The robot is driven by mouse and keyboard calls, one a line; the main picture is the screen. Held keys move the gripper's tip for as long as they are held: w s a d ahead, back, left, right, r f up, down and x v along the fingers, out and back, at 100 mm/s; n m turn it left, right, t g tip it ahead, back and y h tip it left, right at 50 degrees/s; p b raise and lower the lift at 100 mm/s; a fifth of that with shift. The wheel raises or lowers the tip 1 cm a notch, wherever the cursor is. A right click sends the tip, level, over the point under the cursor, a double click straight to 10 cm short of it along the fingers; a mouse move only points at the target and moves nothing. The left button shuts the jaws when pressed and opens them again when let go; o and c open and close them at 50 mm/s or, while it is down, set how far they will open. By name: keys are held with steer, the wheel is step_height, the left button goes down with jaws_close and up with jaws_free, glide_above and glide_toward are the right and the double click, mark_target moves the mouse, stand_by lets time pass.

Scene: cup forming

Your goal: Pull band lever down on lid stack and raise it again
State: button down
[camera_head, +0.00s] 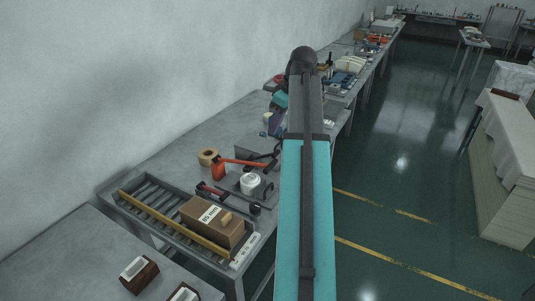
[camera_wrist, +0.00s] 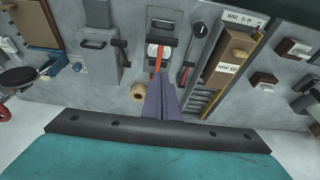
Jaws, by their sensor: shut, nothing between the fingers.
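An orange lever (camera_head: 243,161) runs across a grey fixture on the bench in the head view, with an upright orange piece at its left end. In the wrist view the orange lever (camera_wrist: 158,61) shows just beyond my fingertips. A white round stack (camera_head: 250,182) stands close in front of it; its white edge also shows in the wrist view (camera_wrist: 152,50). My gripper (camera_wrist: 160,80) has purple fingers, pressed together and empty. In the head view my gripper (camera_head: 277,123) is partly behind my arm. Whether the fingertips touch the lever cannot be told.
A tan tape roll (camera_head: 207,156) lies left of the lever. A dark bar with red parts (camera_head: 212,190) lies in front of the stack. A cardboard box (camera_head: 211,220) sits on a roller tray (camera_head: 122,203). More tools fill the bench behind; the green floor at right has free room.

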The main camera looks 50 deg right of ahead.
steer(key=shift+s+r, duration=0.1)
steer(key=shift+s, duration=0.05)
steer(key=shift+f, duration=0.25)
steer(key=p, duration=0.3)
glide_above(271, 164)
steer(key=w, duration=0.2)
steer(key=shift+s+a+f, duration=0.15)
steer(key=shift+a+f, duration=0.05)
steer(key=shift+f, duration=2.05)
steer(key=shift+s+a+f, duration=0.1)
steer(key=shift+a+f, duration=0.05)
steer(key=shift+f, duration=2.05)
steer(key=shift+s+d+f+p, duration=0.1)
steer(key=shift+s+f+p, duration=0.15)
steer(key=shift+f, duration=0.35)
steer(key=shift+s+d+f+p, duration=0.1)
steer(key=shift+s+f+p, duration=0.15)
steer(key=shift+f, duration=0.4)
steer(key=shift+s+d+f+p, duration=0.15)
steer(key=shift+s+f, duration=0.1)
steer(key=shift+f, duration=0.35)
steer(key=shift+a, duration=0.1)
